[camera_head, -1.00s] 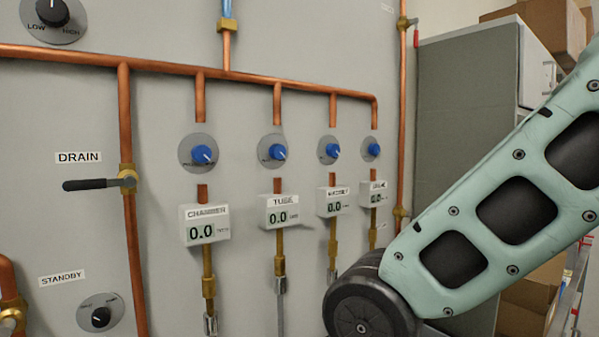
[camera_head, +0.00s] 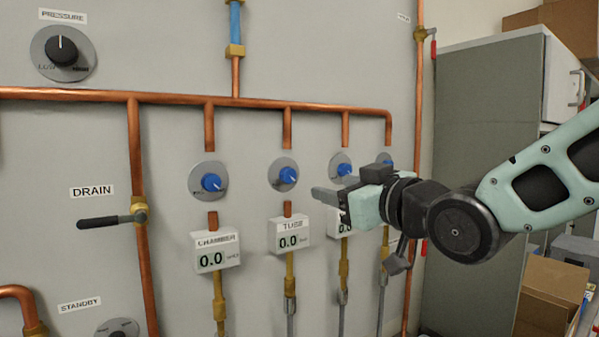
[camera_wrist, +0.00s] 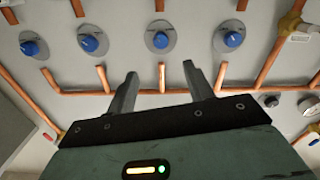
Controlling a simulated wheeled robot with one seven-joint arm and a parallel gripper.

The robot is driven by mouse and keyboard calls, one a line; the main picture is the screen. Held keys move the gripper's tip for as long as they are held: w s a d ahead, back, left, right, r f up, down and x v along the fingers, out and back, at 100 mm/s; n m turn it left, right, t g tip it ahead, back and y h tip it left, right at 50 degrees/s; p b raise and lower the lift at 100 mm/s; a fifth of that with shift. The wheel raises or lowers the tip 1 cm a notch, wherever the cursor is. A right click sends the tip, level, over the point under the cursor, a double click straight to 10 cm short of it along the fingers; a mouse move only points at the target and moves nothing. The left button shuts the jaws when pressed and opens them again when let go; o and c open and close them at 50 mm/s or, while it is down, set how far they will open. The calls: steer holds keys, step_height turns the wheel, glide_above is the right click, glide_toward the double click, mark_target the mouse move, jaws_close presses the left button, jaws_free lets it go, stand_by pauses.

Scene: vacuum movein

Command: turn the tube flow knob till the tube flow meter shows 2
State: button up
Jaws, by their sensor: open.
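The tube flow knob (camera_head: 287,175) is a blue knob on a grey round plate on the wall panel, with a white pointer line. The tube flow meter (camera_head: 289,236) is a white box under it, labelled TUBE, and reads 0.0. My gripper (camera_head: 332,187) is in front of the panel, to the right of the tube knob in the head view, and touches nothing visible. In the wrist view my gripper (camera_wrist: 159,70) is open and empty. There the tube knob (camera_wrist: 160,40) lies beyond the fingertips, roughly centred between them.
The chamber knob (camera_head: 210,182) is left of the tube knob; its meter (camera_head: 215,251) reads 0.0. Two more blue knobs sit to the right, partly behind my gripper. A copper pipe (camera_head: 330,109) runs above, and a drain lever (camera_head: 100,222) sticks out at left.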

mark_target(291, 177)
steer(key=p+x, duration=0.6)
steer(key=x, duration=0.7)
steer(key=shift+s+r, duration=0.1)
steer(key=shift+w+a, duration=0.3)
steer(key=shift+w, duration=0.05)
steer(key=c, duration=1)
